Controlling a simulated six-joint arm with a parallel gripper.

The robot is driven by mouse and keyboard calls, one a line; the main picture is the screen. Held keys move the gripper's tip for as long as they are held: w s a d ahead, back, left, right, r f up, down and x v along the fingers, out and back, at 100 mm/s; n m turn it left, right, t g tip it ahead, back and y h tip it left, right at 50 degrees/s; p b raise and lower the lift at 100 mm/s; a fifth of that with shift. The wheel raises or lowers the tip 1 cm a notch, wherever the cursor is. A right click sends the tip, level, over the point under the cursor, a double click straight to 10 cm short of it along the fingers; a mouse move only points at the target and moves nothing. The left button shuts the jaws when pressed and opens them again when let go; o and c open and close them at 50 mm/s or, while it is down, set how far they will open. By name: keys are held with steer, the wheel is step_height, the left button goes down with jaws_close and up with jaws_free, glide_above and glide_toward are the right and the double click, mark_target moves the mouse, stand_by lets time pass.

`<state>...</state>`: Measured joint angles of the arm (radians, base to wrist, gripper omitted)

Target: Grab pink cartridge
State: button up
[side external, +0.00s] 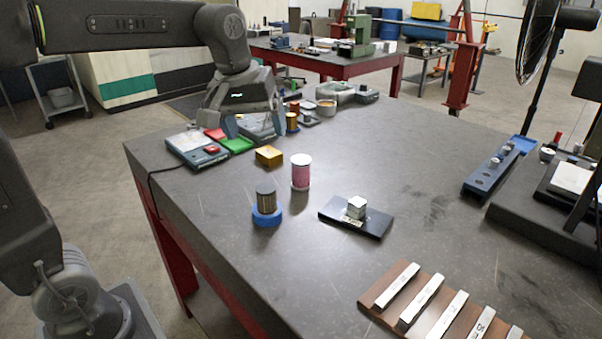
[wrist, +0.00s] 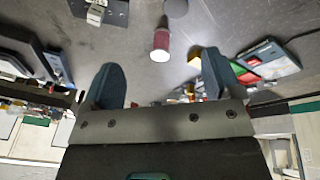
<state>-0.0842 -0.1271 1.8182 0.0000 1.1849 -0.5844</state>
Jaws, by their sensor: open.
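The pink cartridge (side external: 301,173) stands upright on the dark table, a pink cylinder with a white top. In the wrist view the cartridge (wrist: 161,42) shows beyond the fingertips, between their lines, with its white end towards me. My gripper (wrist: 160,75) is open and empty. In the side external view my gripper (side external: 255,125) is behind the cartridge, above the far part of the table, apart from it.
A brass block (side external: 269,156) is close to the cartridge on its left. A dark cylinder in a blue base (side external: 266,215) stands in front left. A black plate with a metal block (side external: 355,217) lies to the right. Red and green trays (side external: 236,144) lie behind left. The table's middle right is clear.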

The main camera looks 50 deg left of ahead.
steer(key=w+a+f+n+g, duration=0.25)
steer(key=w+n, duration=0.25)
steer(key=w, duration=0.5)
steer(key=n, duration=0.4)
glide_above(301, 169)
steer(key=w+a, duration=0.2)
step_height(301, 169, down, 4)
steer(key=r, duration=0.1)
steer(key=shift+g, duration=0.25)
step_height(301, 169, down, 14)
steer(key=shift+s+f, duration=0.1)
steer(key=c, duration=1.1)
